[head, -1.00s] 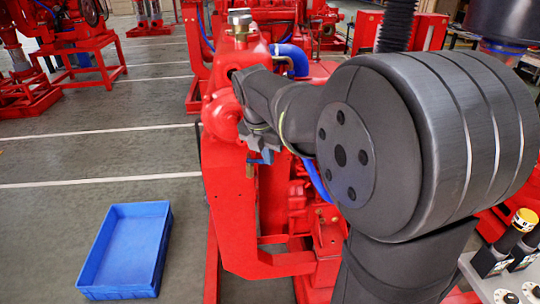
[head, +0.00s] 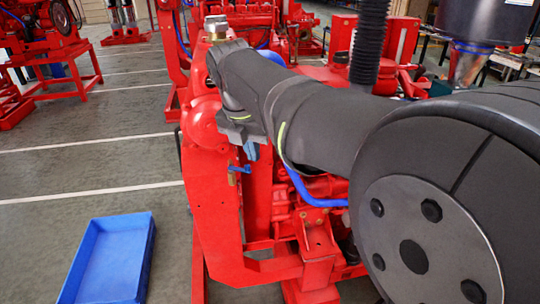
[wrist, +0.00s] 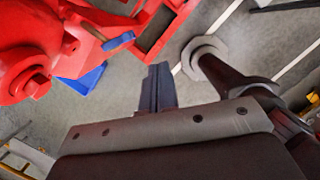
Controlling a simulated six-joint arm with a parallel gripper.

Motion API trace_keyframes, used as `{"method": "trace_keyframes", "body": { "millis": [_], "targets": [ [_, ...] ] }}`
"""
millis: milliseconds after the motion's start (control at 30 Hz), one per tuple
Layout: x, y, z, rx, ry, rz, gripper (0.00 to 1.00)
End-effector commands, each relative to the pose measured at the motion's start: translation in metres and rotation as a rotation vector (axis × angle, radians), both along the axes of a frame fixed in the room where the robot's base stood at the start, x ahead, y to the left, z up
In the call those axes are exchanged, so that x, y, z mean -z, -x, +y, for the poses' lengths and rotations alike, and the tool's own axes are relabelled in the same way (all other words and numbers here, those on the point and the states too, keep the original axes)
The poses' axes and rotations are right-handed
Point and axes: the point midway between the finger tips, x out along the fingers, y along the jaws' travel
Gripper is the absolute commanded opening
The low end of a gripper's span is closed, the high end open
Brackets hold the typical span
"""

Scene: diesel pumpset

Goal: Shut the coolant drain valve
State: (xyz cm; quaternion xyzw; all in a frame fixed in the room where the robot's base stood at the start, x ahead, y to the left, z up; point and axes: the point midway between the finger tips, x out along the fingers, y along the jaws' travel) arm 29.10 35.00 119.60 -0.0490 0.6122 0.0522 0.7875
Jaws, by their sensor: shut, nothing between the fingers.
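The coolant drain valve (head: 236,173) is a small brass-coloured fitting with a blue lever, low on the red pumpset's near end. In the head view the lever points roughly sideways to the right. In the wrist view the blue lever (wrist: 118,41) is at upper left, with the brownish body beside it. My gripper (head: 251,151) is just above and right of the valve in the head view, partly hidden by my wrist. In the wrist view my gripper (wrist: 160,72) has its dark fingers together, empty, with a visible gap to the lever.
The red pumpset (head: 215,205) fills the middle, with a metal filler cap (head: 216,26) on top. A blue tray (head: 148,262) lies on the floor at lower left and also shows in the wrist view (wrist: 84,80). Open floor lies left of the pumpset.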

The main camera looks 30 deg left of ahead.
Motion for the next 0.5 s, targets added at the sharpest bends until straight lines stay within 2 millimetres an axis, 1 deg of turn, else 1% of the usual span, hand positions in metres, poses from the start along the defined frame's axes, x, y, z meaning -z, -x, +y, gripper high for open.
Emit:
{"method": "trace_keyframes", "body": {
  "millis": [33,100,200,500],
  "targets": [
    [-0.008,0.001,-0.001,0.0,-0.001,-0.001,0.0],
    [-0.016,0.002,-0.003,0.0,0.0,-0.001,0.0],
    [-0.023,0.004,-0.005,0.0,0.001,0.0,0.0],
    [-0.026,0.004,-0.006,0.001,0.003,0.001,0.0]
  ]
}}
